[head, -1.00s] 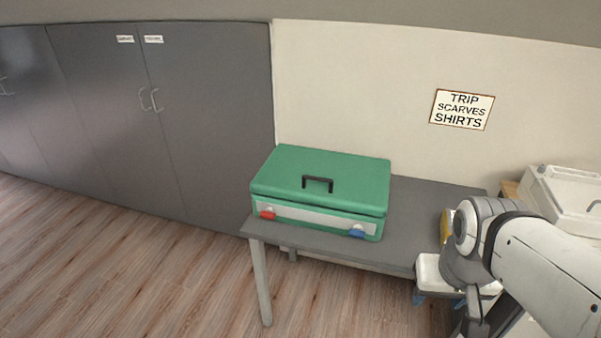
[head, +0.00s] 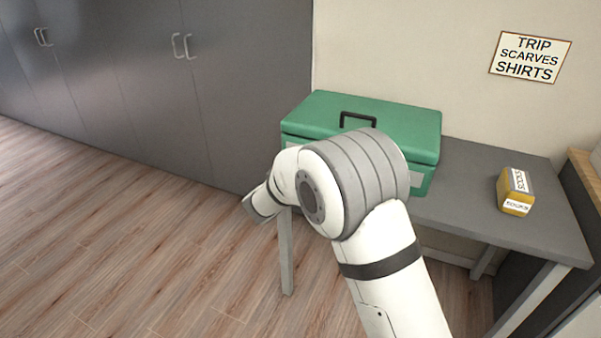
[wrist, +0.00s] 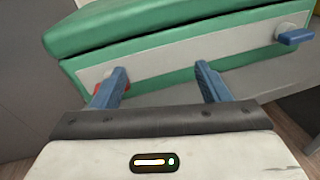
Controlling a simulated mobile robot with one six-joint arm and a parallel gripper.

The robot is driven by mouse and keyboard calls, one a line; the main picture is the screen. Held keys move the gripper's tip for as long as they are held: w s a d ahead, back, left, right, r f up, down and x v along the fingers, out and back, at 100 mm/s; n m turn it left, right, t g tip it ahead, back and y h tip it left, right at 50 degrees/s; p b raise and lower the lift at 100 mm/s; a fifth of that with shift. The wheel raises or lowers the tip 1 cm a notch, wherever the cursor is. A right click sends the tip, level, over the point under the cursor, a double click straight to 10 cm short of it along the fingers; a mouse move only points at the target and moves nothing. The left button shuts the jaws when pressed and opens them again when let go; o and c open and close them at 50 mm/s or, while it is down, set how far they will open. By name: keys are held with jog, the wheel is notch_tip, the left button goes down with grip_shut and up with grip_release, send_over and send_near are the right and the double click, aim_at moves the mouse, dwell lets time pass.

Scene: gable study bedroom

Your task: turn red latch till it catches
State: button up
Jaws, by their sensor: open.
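A green case (head: 408,120) with a black handle stands closed on the grey table, partly behind my arm. In the wrist view, its front strip (wrist: 190,58) carries a blue latch (wrist: 295,37) at the right. The red latch (wrist: 98,88) is at the strip's left end, mostly hidden behind the left finger. My gripper (wrist: 160,69) is open, its two blue fingers pointing at the case front. The left finger overlaps the red latch; I cannot tell whether they touch. My arm hides the red latch in the head view.
A yellow box labelled socks (head: 516,192) stands on the grey table (head: 470,190), right of the case. Tall grey cabinets (head: 240,90) are close on the left. A sign (head: 530,57) hangs on the wall. The wooden floor (head: 120,230) at the left is clear.

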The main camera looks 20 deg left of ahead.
jog(key=a+f+n+t+y, duration=0.2)
jog(key=a+f+n+y, duration=0.1)
jog(key=a, duration=0.4)
jog(key=w, duration=0.2)
jog(key=w+b, duration=0.1)
jog(key=w, duration=0.3)
jog(key=shift+w+d+b, duration=0.35)
jog(key=shift+d, duration=0.05)
jog(key=shift+c, duration=0.6)
